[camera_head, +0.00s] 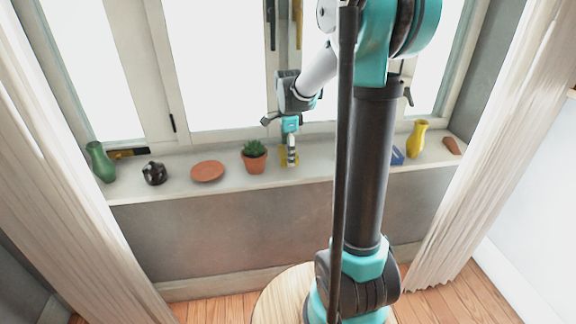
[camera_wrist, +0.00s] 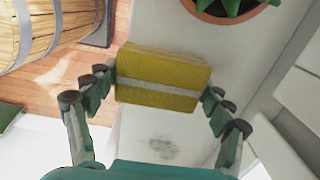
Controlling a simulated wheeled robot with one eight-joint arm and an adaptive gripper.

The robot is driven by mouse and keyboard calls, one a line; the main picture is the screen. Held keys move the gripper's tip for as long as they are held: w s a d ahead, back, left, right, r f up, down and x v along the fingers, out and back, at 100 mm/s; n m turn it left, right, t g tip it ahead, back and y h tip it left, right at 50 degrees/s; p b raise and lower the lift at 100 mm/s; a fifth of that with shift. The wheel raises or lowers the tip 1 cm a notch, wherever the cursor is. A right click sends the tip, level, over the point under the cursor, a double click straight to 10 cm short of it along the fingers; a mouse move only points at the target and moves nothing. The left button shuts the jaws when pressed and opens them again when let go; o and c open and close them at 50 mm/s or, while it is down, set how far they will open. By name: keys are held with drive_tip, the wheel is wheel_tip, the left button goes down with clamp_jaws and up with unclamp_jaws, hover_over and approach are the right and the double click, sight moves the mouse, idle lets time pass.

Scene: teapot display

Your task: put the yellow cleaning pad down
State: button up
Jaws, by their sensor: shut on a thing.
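The yellow cleaning pad (camera_wrist: 165,72) is a thick block with a pale grey band across its side. In the wrist view it sits between the two fingers of my gripper (camera_wrist: 158,84), which is shut on it from both sides. In the head view my gripper (camera_head: 291,158) points down at the window sill, with a bit of the yellow pad (camera_head: 283,157) showing beside the fingers. The pad is over the pale sill (camera_head: 230,184), right of the potted plant. I cannot tell whether its underside touches the sill.
The potted plant (camera_head: 255,160) is close on the left, then a terracotta saucer (camera_head: 207,171), a dark teapot (camera_head: 154,173) and a green vase (camera_head: 101,163). A yellow vase (camera_head: 416,140) stands to the right. A grey smudge (camera_wrist: 163,146) marks the sill near the pad.

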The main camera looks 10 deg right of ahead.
sight(288, 171)
drive_tip(key=shift+f, duration=2.55)
drive_tip(key=shift+f, duration=0.1)
drive_tip(key=o, duration=1.3)
wheel_tip(288, 171, up, 12)
drive_tip(key=s+d+f+n+t, duration=0.1)
drive_tip(key=s+f+n, duration=0.3)
drive_tip(key=s+n, duration=0.2)
drive_tip(key=s+d+f+n+t, duration=0.1)
drive_tip(key=s+f+n, duration=0.4)
drive_tip(key=s, duration=0.3)
drive_tip(key=s+d+f+n+t, duration=0.2)
drive_tip(key=s+f+n, duration=0.3)
drive_tip(key=s+n, duration=0.2)
drive_tip(key=shift+s+f, duration=0.2)
drive_tip(key=shift+s, duration=0.3)
